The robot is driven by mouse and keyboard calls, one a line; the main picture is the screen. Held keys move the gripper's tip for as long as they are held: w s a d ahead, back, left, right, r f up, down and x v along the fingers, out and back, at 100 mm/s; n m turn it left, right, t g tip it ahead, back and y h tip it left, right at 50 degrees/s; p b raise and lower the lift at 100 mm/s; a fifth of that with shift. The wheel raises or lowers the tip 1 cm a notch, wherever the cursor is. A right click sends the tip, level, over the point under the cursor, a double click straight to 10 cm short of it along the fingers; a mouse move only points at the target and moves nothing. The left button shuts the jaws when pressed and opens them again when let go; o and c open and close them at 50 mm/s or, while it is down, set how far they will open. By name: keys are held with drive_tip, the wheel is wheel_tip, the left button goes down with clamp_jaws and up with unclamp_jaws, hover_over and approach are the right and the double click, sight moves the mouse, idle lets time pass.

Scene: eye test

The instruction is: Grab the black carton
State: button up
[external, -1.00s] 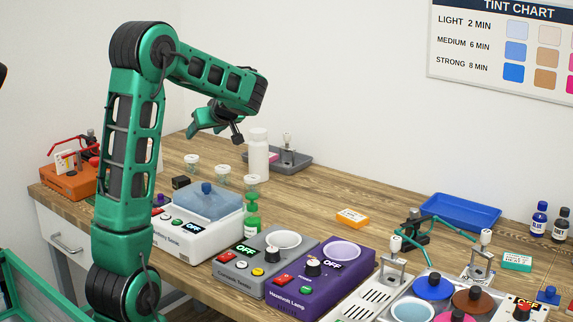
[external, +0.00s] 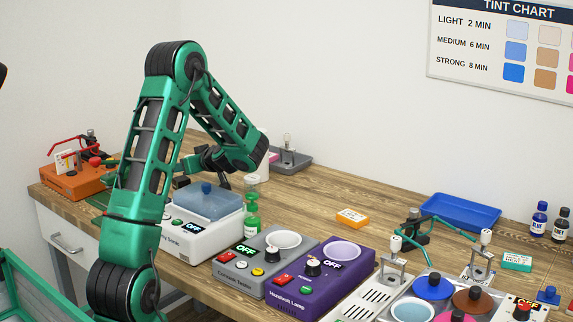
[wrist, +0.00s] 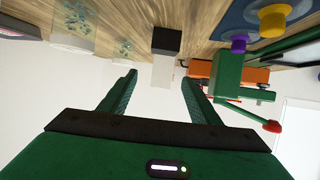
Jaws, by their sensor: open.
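The black carton (external: 181,182) is a small dark box on the wooden table, left of the blue-lidded white device and partly hidden by my arm. In the wrist view the carton (wrist: 167,40) shows a black face and a pale face, upper middle, just past the gap between my fingertips. My gripper (external: 207,168) is open and empty, close to the carton and above the table. In the wrist view its two green fingers (wrist: 159,79) are spread apart, with the carton in line between them. I see no contact.
A blue-lidded white device (external: 205,205) stands just right of the carton. An orange device (external: 72,184) stands to the left. Glass jars (wrist: 125,48) stand near the carton in the wrist view. A green bottle (external: 252,218) and a purple lamp unit (external: 320,280) are farther right.

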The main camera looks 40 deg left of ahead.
sight(184, 180)
drive_tip(key=shift+f, duration=0.9)
wheel_tip(184, 180, down, 2)
drive_tip(key=shift+f, duration=0.25)
drive_tip(key=shift+f+x, duration=0.2)
drive_tip(key=shift+x, duration=0.8)
drive_tip(key=shift+w+a+f, duration=0.1)
drive_tip(key=shift+a+f, duration=0.1)
drive_tip(key=shift+a, duration=0.25)
drive_tip(key=shift+c, duration=0.6)
drive_tip(key=c, duration=1)
